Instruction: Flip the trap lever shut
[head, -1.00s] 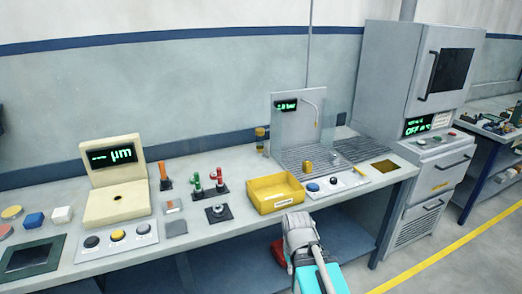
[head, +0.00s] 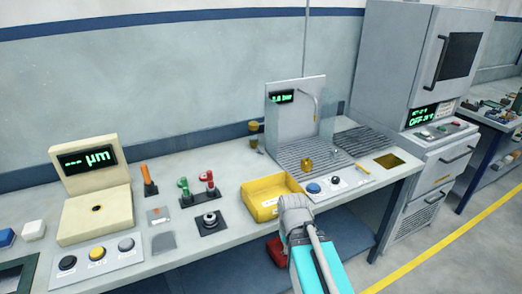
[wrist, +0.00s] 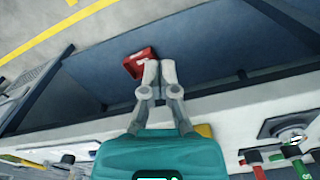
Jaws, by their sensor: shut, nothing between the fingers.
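Several small levers stand on the bench left of the yellow bin: an upright orange-handled one (head: 148,178), a green-handled one (head: 184,187) and a red-handled one (head: 208,181). I cannot tell which is the trap lever.
The yellow bin (head: 273,210) sits near the front edge. A black ringed fixture (head: 209,223) is in front of the levers. A cream gauge (head: 95,215) stands left. A red object (head: 276,251) lies below the bench top. A grey cabinet (head: 405,60) stands right.

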